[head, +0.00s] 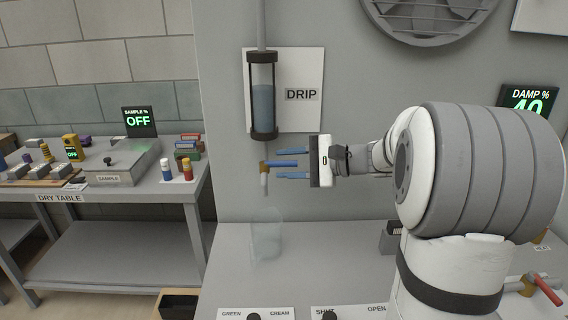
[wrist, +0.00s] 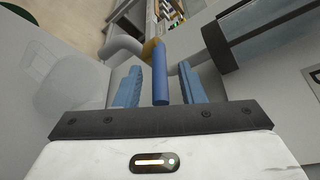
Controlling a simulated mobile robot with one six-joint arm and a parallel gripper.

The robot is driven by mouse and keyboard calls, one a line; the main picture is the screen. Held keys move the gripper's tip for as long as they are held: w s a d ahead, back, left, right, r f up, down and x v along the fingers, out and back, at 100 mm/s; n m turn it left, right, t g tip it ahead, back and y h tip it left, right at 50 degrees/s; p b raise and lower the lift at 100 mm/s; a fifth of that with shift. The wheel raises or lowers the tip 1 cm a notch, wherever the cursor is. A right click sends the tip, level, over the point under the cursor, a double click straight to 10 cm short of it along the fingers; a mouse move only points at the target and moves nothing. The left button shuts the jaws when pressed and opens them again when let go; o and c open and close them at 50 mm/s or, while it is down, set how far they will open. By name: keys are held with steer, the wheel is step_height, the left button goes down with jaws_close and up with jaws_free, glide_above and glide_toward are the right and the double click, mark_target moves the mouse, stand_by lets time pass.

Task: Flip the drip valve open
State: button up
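The drip valve has a brass body (head: 264,165) on a grey outlet pipe below the clear drip cylinder (head: 263,92). Its blue lever (head: 283,164) sticks out sideways toward my gripper. My gripper (head: 284,164) is open, with its light-blue fingers on either side of the lever. In the wrist view the lever (wrist: 160,75) lies between the two fingers, with a visible gap on each side. The fingers look apart from it. The brass body (wrist: 151,46) also shows there, beyond the fingertips.
A clear beaker (head: 266,234) stands on the grey bench below the valve. A bench panel with SHUT and OPEN labels (head: 350,312) is at the front. A red-handled valve (head: 545,288) is at the right. The dry table (head: 120,196) stands at the left.

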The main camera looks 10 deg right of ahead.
steer(key=shift+w+a+f, duration=0.1)
steer(key=shift+w+a, duration=0.05)
steer(key=shift+a, duration=0.15)
steer(key=shift+c, duration=0.6)
jaws_close()
steer(key=shift+a, duration=0.1)
